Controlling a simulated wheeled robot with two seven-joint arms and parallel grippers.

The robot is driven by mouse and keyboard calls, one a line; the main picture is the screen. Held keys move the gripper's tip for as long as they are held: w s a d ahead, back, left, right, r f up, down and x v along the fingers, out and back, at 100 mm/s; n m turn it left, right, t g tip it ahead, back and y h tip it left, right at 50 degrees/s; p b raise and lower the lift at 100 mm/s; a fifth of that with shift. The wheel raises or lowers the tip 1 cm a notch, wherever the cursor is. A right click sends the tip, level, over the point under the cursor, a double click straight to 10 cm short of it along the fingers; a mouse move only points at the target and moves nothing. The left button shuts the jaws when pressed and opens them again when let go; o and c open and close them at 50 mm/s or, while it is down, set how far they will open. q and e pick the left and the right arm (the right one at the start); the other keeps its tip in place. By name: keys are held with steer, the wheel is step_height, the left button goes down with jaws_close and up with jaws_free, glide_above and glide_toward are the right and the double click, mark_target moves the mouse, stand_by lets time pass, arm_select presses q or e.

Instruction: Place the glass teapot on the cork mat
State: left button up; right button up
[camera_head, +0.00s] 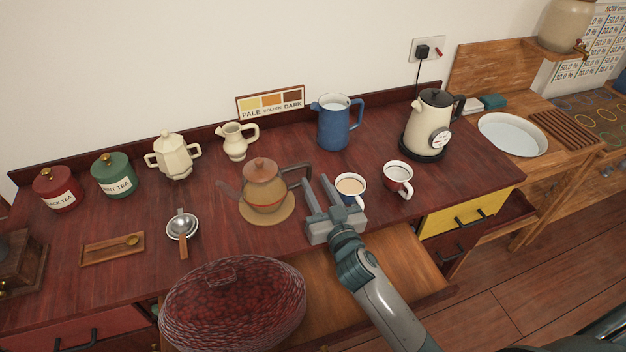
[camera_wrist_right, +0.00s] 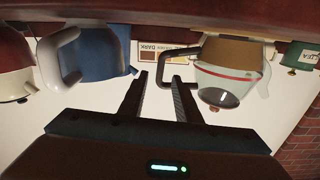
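The glass teapot (camera_head: 264,190), amber-brown with a brown lid, a spout to the left and a dark handle to the right, stands upright on the round cork mat (camera_head: 278,217). My right gripper (camera_head: 318,187) is open and empty, its two fingers pointing toward the back wall just right of the teapot's handle. My left gripper is not in view.
A cup of milky drink (camera_head: 351,186) is close to the right of my right gripper, with a red cup (camera_head: 398,180) beyond. A blue jug (camera_head: 334,124) and a kettle (camera_head: 430,125) stand behind. A mesh dome (camera_head: 232,308) and an open drawer (camera_head: 400,265) are in front.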

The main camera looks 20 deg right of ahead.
steer(key=s+b, duration=0.1)
steer(key=s, duration=0.7)
steer(key=shift+s+d+b, duration=0.1)
steer(key=shift+d+b, duration=0.05)
steer(key=shift+b, duration=0.25)
